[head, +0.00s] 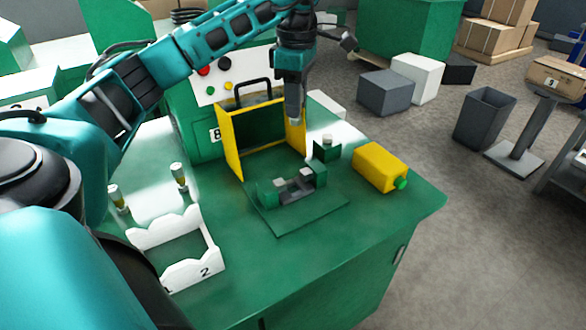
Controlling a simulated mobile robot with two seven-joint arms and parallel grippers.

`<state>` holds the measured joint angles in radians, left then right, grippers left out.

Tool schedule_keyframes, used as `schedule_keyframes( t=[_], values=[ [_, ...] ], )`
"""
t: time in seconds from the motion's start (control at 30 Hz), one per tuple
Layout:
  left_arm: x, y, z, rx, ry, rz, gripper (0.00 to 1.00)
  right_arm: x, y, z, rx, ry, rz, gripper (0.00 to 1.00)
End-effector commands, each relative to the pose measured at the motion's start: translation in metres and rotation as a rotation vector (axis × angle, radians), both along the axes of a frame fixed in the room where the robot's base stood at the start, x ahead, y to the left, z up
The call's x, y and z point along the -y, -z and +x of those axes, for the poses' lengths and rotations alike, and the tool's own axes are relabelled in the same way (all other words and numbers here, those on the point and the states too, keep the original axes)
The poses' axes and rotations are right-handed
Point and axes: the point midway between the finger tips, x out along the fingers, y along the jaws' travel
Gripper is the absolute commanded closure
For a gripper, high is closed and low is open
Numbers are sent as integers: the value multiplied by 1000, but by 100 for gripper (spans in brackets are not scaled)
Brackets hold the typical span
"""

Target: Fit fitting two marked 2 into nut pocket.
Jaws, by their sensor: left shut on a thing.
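My left gripper (294,112) hangs point-down beside the right post of a yellow frame, above the green bench. It is shut on a small greyish piece, mostly hidden by the fingers; I cannot read a mark on it. A green fixture (266,193) with pale metal parts between its blocks sits on a green plate below and in front of the gripper; I cannot make out the nut pocket clearly. A white rack (206,272), with a 2 on its front, lies at the left front. Two small fittings (118,198) (180,177) stand behind it. My right gripper is out of view.
The yellow frame (230,146) stands upright before a green machine with buttons. A yellow box (379,167) with a green button lies at the right. A small green block (327,150) stands behind the fixture. The bench front (300,262) is clear.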

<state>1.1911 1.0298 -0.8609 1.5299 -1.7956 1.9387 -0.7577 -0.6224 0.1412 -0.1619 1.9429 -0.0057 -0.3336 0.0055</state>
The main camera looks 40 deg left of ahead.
Motion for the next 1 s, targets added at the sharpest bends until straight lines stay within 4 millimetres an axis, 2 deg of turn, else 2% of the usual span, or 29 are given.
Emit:
schedule_keyframes(
  t=[0.07,0.17,0.6,0.7,1.0],
  values=[
    [-6,-4,0,1,-55,-4,100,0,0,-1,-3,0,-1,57],
    [-8,5,-1,-3,-83,-5,100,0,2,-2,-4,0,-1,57],
    [-8,118,-2,-5,-81,-5,100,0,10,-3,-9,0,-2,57],
    [-8,137,-2,-3,-80,-5,100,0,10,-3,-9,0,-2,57],
    [-7,162,-1,-2,-80,-5,100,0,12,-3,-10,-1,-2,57]
  ],
)
